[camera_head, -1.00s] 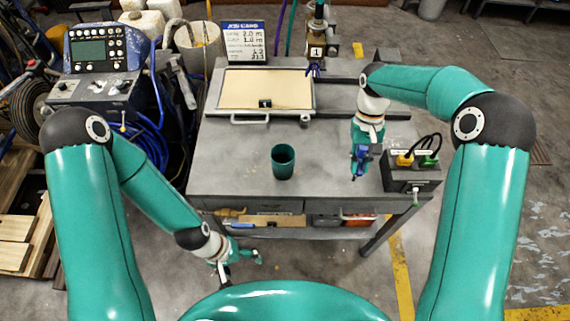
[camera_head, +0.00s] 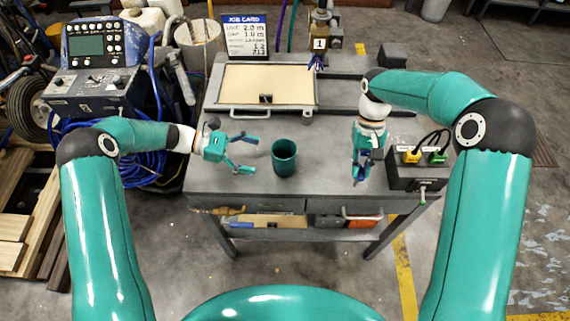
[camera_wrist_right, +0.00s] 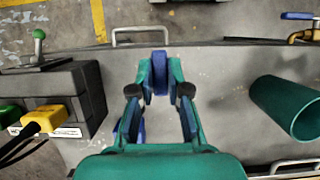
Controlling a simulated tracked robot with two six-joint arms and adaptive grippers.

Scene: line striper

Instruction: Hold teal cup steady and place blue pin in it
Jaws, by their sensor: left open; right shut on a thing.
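The teal cup (camera_head: 284,160) stands upright on the grey workbench, and it also shows at the right of the right wrist view (camera_wrist_right: 288,104). My left gripper (camera_head: 250,156) is open just left of the cup, its fingers pointing toward it, apart from it as far as I can tell. My right gripper (camera_head: 360,178) is right of the cup, pointing down. In the right wrist view it (camera_wrist_right: 160,75) is shut on the blue pin (camera_wrist_right: 160,72), which shows between the fingertips. The pin's lower part is hidden.
The grey workbench (camera_head: 225,180) has free room around the cup. A black box with yellow and green plugs (camera_head: 415,172) stands right of my right gripper. A framed tan panel (camera_head: 267,85) lies behind the cup. A control console (camera_head: 92,70) stands at the left.

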